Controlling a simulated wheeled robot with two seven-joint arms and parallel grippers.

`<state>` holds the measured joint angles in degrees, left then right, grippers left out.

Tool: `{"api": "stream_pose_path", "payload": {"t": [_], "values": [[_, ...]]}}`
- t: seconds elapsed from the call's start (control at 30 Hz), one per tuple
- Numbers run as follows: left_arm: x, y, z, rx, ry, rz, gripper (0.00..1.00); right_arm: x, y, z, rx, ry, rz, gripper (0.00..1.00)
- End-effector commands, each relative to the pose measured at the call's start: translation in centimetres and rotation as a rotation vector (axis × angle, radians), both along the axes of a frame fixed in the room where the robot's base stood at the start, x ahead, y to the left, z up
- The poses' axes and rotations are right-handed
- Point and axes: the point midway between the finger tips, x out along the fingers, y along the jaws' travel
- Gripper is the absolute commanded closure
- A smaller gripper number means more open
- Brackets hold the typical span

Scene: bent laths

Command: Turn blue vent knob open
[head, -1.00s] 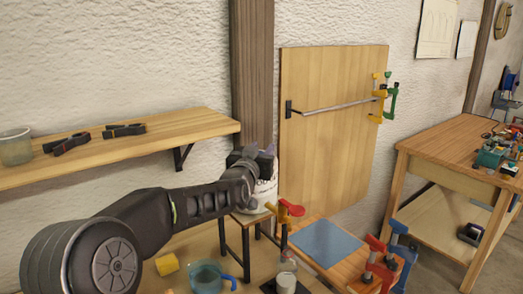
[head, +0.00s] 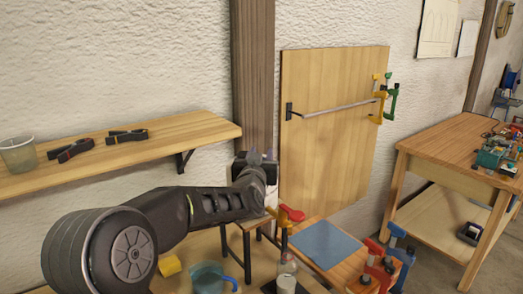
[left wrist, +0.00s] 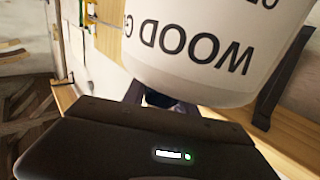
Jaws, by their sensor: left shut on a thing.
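My left gripper (head: 262,157) is in front of the wooden post in the head view, with its fingertips pointing up and away. In the left wrist view, a white pot (left wrist: 215,50) with black letters, WOOD and part of another word, appears upside down close beyond the fingers. A small dark bluish piece (left wrist: 162,100) shows between the fingers below the pot; it may be the blue vent knob, and the gripper is shut on it. Most of it is hidden, so its angle cannot be told. In the head view my arm hides the pot. My right gripper is not in view.
A wall shelf (head: 120,148) with black clamps and a cup (head: 18,155) is at the left. A blue mat (head: 325,243), red-handled clamps (head: 374,262) and a blue mug (head: 208,278) are below. A wooden panel (head: 330,150) stands behind at the right.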

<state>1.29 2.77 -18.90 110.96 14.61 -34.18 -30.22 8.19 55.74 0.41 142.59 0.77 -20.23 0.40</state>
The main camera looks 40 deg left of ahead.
Motion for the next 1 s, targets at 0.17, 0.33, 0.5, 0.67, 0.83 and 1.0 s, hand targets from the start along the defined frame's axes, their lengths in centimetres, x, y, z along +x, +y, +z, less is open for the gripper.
{"api": "stream_pose_path", "payload": {"t": [0.17,0.33,0.5,0.67,0.83,1.0], "values": [[0.0,0.0,0.1,0.002,-0.003,-0.001,1.00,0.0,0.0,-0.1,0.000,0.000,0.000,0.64],[0.0,0.0,0.1,0.001,-0.003,-0.001,0.55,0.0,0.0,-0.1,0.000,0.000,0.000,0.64],[0.0,0.0,0.0,0.001,-0.002,-0.001,0.45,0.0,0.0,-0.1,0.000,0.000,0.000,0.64],[0.0,0.0,0.0,0.000,-0.001,-0.001,0.45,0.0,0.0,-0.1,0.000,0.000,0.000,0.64],[-0.5,-0.3,-0.1,0.001,-0.002,-0.001,0.45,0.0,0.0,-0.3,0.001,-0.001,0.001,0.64],[-2.4,-1.4,-0.1,-0.001,-0.004,-0.002,0.45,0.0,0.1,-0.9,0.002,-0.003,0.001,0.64]]}}
